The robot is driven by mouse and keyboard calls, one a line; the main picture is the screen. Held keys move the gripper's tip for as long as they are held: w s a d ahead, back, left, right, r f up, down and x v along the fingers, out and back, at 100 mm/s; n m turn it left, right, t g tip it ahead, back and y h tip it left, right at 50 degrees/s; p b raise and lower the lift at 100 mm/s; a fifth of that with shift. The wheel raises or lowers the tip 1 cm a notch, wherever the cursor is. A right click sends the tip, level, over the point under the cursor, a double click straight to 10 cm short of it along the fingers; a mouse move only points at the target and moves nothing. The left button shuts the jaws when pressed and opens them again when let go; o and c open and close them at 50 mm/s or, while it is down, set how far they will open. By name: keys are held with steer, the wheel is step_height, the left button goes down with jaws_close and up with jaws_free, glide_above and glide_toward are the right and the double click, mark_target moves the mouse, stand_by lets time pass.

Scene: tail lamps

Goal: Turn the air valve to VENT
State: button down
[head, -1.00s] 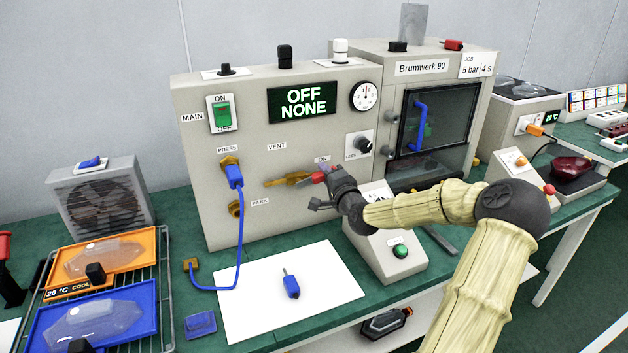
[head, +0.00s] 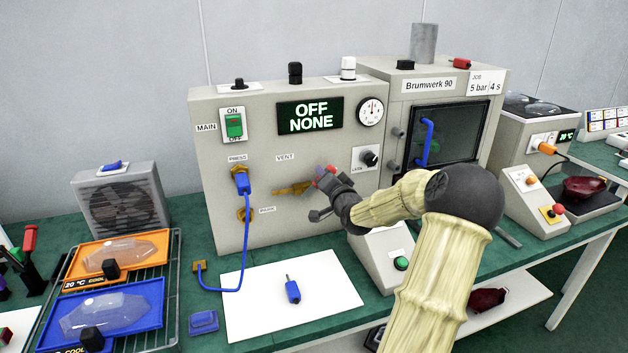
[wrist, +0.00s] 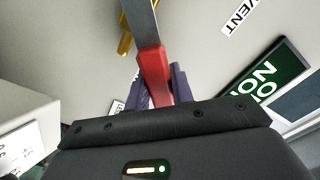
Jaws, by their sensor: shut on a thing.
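The air valve's brass body (head: 292,189) is on the front panel of the grey machine, below the VENT label (head: 285,157). Its red-gripped lever (head: 322,171) points right and slightly up from the brass body, not straight up at VENT. My gripper (head: 326,182) is at the lever's outer end. In the wrist view the red grip (wrist: 153,75) sits between my purple fingers (wrist: 160,88), which are shut on it. A bare grey metal strip of the lever (wrist: 141,20) runs on beyond it. My gripper hides the ON label's place.
A blue hose plug (head: 242,183) is in the PRESS port left of the valve. The LEVER-side black knob (head: 370,158) is close on the right. The control box (head: 383,262) stands below my arm. A white sheet with a blue-handled tool (head: 292,290) lies in front.

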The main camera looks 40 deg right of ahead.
steer(key=shift+w+a+r+n+b, duration=0.2)
steer(key=shift+a+r+n+b, duration=0.25)
steer(key=shift+n, duration=0.45)
steer(key=n, duration=0.1)
steer(key=a+n+b, duration=0.1)
steer(key=shift+w+a+r+n+b, duration=0.25)
steer(key=shift+n+b, duration=0.05)
steer(key=shift+n, duration=0.1)
steer(key=a+n+b, duration=0.2)
steer(key=n, duration=0.1)
steer(key=w+n+b, duration=0.1)
steer(key=b, duration=0.1)
steer(key=shift+a+r+n, duration=0.3)
steer(key=shift+a+r, duration=0.1)
steer(key=shift+d, duration=0.1)
steer(key=c, duration=1.3)
jaws_free()
steer(key=shift+a, duration=0.2)
steer(key=shift+o, duration=0.5)
steer(key=shift+d, duration=0.1)
